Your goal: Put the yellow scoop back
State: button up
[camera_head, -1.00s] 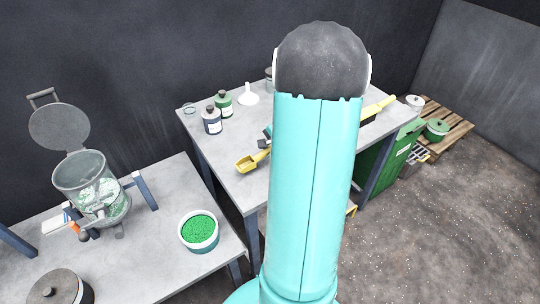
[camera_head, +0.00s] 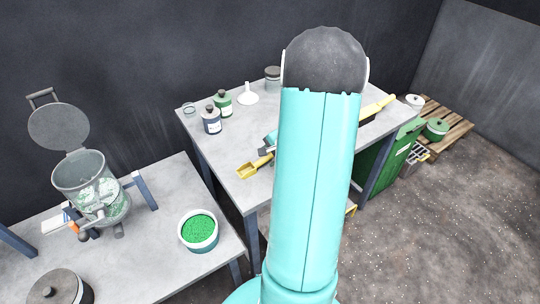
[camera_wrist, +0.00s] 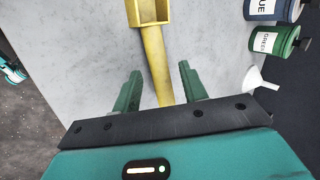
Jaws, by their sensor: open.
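The yellow scoop (camera_head: 250,168) lies on the grey table at its near left part, its bowl toward the left. My arm hides part of its handle area in the head view. In the wrist view the scoop (camera_wrist: 148,12) is at the top, with its handle running down between the fingers. My gripper (camera_wrist: 160,86) is open, one green finger on each side of the handle, with gaps on both sides. I cannot tell how far the fingers are above the table. In the head view only a small teal part of my gripper (camera_head: 270,138) shows beside my arm.
Blue-label bottle (camera_head: 212,121), green-label bottle (camera_head: 223,103), white funnel (camera_head: 247,94) and a lidded jar (camera_head: 273,78) stand at the table's back. Another yellow item (camera_head: 378,105) lies right of my arm. A green-filled bowl (camera_head: 199,231) stands on the lower left bench.

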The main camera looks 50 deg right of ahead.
jog(key=shift+r, duration=0.1)
jog(key=shift+s+r, duration=0.1)
jog(key=shift+r, duration=0.1)
jog(key=v, duration=1.2)
jog(key=w+a+r+n+y, duration=0.1)
jog(key=w+a+r+n, duration=0.15)
jog(key=a, duration=0.45)
jog(key=w+a+r+n+g, duration=0.1)
jog(key=w+a+r+n, duration=0.1)
jog(key=a+r+n, duration=0.35)
jog(key=w+a+r+n+y, duration=0.1)
jog(key=w+a, duration=0.1)
jog(key=a, duration=0.7)
jog(key=s+a+r+n, duration=0.3)
jog(key=s+a+n, duration=0.1)
jog(key=a, duration=0.4)
jog(key=s+a+r+n+h, duration=0.1)
jog(key=s+a+r+n, duration=0.2)
jog(key=a+n, duration=0.3)
jog(key=s+a, duration=0.1)
jog(key=a, duration=0.1)
jog(key=shift+s+a+h, duration=0.2)
jog(key=shift+a+h, duration=0.05)
jog(key=shift+h, duration=0.05)
jog(key=shift+r, duration=0.1)
